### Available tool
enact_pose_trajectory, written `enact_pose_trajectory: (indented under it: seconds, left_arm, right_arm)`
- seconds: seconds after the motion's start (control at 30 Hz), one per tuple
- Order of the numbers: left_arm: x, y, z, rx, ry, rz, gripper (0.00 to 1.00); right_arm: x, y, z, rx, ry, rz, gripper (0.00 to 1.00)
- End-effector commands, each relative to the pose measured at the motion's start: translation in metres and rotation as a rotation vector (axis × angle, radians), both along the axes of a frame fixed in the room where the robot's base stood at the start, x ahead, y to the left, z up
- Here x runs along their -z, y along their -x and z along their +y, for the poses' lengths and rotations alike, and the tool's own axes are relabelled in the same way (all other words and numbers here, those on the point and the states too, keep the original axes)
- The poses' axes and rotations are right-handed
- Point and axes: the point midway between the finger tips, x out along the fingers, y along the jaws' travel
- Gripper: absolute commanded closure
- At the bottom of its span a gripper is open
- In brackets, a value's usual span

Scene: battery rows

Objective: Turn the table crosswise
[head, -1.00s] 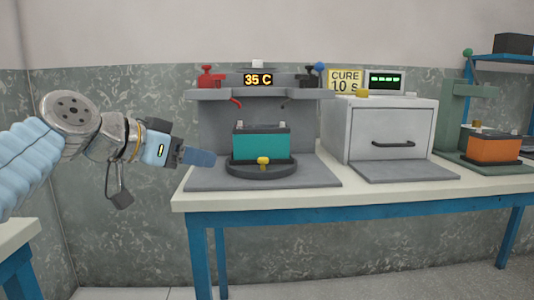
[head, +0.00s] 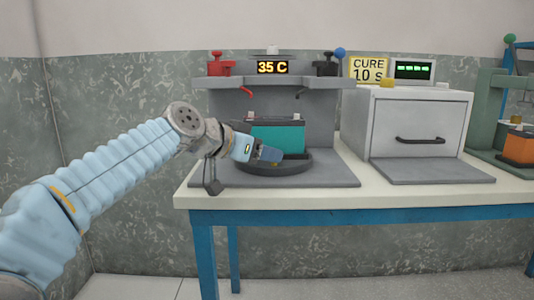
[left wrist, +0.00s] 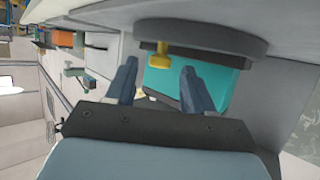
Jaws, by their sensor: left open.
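The round dark turntable (head: 299,168) lies on a grey base plate, with a teal battery (head: 283,137) standing on it. In the left wrist view the turntable's rim (left wrist: 205,37), the battery (left wrist: 222,84) and a small yellow knob (left wrist: 160,56) on the rim show. My left gripper (head: 276,156) is at the turntable's front, before the battery, and hides the knob in the head view. In the left wrist view its two fingers (left wrist: 158,72) are apart, with the knob just beyond and between their tips; I cannot tell whether they touch it. My right gripper is not in view.
A stand with a red clamp (head: 219,65), a black clamp (head: 327,66) and a "35 C" display (head: 272,67) rises behind the battery. A grey oven (head: 412,125) stands to the right. An orange battery (head: 519,147) is at the far right.

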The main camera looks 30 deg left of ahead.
Motion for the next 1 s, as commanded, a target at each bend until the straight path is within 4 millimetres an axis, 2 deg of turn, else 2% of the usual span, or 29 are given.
enact_pose_trajectory:
  seconds: [0.17, 0.47, 0.8, 1.0]
  left_arm:
    - [0.0055, -0.0132, -0.0030, 0.000, 0.000, 0.000, 0.47]
    - [0.0062, -0.0148, -0.0035, 0.000, 0.000, 0.000, 0.49]
    - [0.0062, -0.0145, -0.0035, 0.000, 0.000, 0.000, 1.00]
    - [0.0061, -0.0144, -0.0034, 0.000, 0.000, 0.000, 1.00]
  right_arm:
    - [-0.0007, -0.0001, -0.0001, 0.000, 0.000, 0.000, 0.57]
    - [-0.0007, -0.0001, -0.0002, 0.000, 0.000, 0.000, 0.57]
    - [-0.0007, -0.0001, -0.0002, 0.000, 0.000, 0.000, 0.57]
    - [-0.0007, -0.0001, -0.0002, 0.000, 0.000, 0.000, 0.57]
